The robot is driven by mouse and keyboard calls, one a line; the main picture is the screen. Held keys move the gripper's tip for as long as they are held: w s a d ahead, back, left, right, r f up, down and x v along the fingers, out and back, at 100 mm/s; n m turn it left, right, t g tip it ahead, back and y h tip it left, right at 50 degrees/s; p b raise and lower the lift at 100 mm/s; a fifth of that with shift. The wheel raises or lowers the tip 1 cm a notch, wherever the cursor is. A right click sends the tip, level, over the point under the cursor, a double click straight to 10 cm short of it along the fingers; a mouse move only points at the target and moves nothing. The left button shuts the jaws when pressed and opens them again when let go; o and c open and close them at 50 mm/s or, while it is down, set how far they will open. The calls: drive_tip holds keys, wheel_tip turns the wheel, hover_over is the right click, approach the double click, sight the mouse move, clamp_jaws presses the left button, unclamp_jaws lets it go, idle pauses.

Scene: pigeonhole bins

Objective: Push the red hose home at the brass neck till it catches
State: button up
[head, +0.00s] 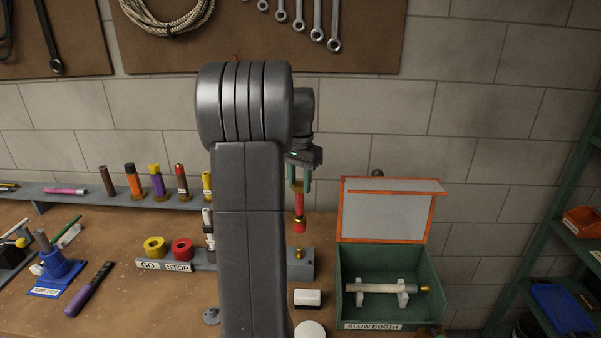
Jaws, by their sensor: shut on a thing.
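My gripper (300,187) points down, its green fingers shut on the red hose (299,205). The hose hangs upright, with a brass-coloured band and a wider red part at its lower end. Below it, a small brass neck (300,253) shows at the right part of a grey rail on the bench. The hose end appears apart from this neck, above it in the picture; I cannot tell how well they line up in depth. Another brass fitting (424,289) is on the end of a pale tube lying in the blow booth.
The green blow booth (344,270) stands at the right with its lid raised. Several coloured tubes stand along a back shelf (85,196). A white block (307,297) lies before the rail. My arm hides the middle.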

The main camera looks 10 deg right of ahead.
sight(299, 214)
drive_tip(key=shift+s+r, duration=0.15)
drive_tip(key=shift+s, duration=0.1)
drive_tip(key=shift+w+p, duration=0.1)
drive_tip(key=shift+p, duration=0.3)
drive_tip(key=shift+f+b, duration=1.7)
drive_tip(key=shift+f, duration=1.15)
drive_tip(key=shift+f+b, duration=0.75)
drive_tip(key=shift+f, duration=1.4)
drive_tip(key=o, duration=1.2)
drive_tip(key=shift+c, duration=0.2)
drive_tip(key=shift+r, duration=0.1)
